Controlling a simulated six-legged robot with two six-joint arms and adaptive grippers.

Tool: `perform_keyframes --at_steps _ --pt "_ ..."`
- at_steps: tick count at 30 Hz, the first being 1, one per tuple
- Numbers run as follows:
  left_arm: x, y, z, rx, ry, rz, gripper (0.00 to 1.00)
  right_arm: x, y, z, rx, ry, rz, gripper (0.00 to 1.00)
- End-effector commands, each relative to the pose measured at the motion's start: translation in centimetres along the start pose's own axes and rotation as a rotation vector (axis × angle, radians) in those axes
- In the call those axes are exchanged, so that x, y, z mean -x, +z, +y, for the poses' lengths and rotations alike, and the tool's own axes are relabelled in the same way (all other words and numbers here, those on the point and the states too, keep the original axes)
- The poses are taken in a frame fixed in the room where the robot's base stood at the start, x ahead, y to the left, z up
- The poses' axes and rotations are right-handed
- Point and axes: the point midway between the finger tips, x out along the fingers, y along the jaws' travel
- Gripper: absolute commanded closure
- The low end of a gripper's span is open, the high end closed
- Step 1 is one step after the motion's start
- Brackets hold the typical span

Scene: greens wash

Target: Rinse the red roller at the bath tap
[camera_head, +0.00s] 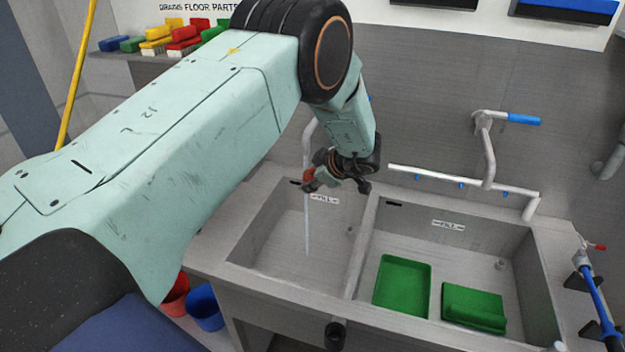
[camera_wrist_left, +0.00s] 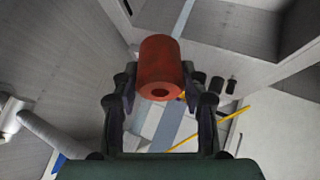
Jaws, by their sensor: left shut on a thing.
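My left gripper (camera_head: 318,180) is over the back of the left sink basin (camera_head: 262,235), shut on the red roller (camera_head: 308,177). In the left wrist view the roller (camera_wrist_left: 160,62) sits between the two fingers, with its hollow end facing the camera. A pale tap spout (camera_head: 307,140) stands behind the left basin, partly hidden by my arm. A thin pale line, like running water, drops below the roller into this basin. I cannot tell whether it touches the roller. My right gripper is not in view.
Red and blue buckets (camera_head: 205,305) are below left.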

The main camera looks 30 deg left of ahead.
Motion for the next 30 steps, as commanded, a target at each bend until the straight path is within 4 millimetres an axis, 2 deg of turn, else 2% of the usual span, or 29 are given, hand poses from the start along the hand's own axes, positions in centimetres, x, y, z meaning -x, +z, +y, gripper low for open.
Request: perform_keyframes --at_steps 17,30 --pt "0.39 0.94 0.72 0.000 0.000 0.000 0.89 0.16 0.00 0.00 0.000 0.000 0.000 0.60" --pt "0.19 0.37 0.33 0.001 -0.001 0.000 0.89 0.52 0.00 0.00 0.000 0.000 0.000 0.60"
